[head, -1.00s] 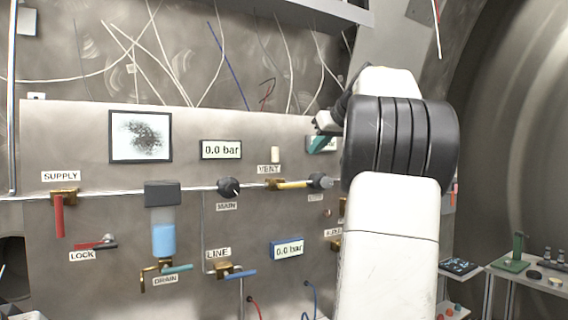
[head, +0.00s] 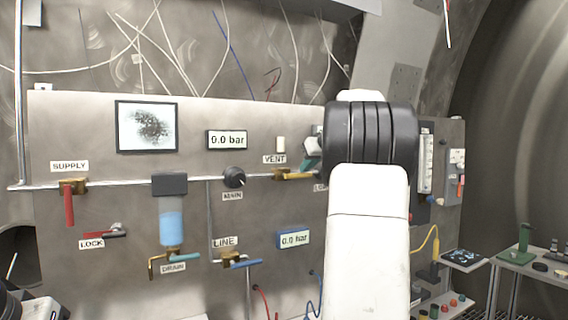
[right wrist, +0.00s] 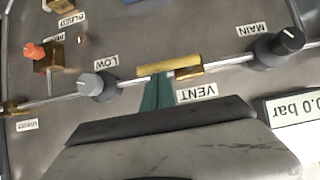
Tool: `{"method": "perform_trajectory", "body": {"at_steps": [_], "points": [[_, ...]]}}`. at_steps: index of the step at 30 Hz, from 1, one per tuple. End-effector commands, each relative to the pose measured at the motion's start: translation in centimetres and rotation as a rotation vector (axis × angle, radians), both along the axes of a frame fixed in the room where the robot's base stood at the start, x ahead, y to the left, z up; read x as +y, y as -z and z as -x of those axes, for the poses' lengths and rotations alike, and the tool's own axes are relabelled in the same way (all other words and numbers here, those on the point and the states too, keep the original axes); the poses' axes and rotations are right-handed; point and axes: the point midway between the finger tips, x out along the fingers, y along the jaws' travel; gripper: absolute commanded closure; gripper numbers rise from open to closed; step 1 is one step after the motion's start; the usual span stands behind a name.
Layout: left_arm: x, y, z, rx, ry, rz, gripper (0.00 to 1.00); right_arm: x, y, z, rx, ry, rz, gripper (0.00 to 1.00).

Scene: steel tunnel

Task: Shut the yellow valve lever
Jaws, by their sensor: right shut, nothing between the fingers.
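The yellow valve lever (head: 299,176) is on a brass valve on the horizontal pipe, below the VENT label. It lies along the pipe, pointing right from the brass body in the head view. In the right wrist view the yellow lever (right wrist: 168,66) is just beyond my fingertips. My right gripper (right wrist: 158,80) is shut and empty, its teal fingers together by the lever's middle. I cannot tell whether they touch it. In the head view my right gripper (head: 311,150) is mostly hidden by my own arm.
The black MAIN knob (head: 234,177) sits left of the lever; the grey LOW knob (right wrist: 96,86) sits beyond its free end. A red SUPPLY lever (head: 69,206) and a blue LINE lever (head: 243,264) are farther left. A side table (head: 529,262) stands at the right.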

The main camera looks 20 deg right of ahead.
Motion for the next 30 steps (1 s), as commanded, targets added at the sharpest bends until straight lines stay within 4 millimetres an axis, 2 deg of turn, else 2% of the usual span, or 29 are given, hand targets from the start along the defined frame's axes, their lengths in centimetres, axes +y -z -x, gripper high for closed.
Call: {"method": "perform_trajectory", "body": {"at_steps": [23,30], "points": [[0.0,0.0,0.0,0.0,0.0,0.0,0.64,-0.3,0.5,0.0,0.008,0.001,-0.091,1.0],[0.0,0.0,0.0,0.0,0.0,0.0,0.64,-0.7,1.1,0.0,0.016,0.002,-0.176,1.0]]}}
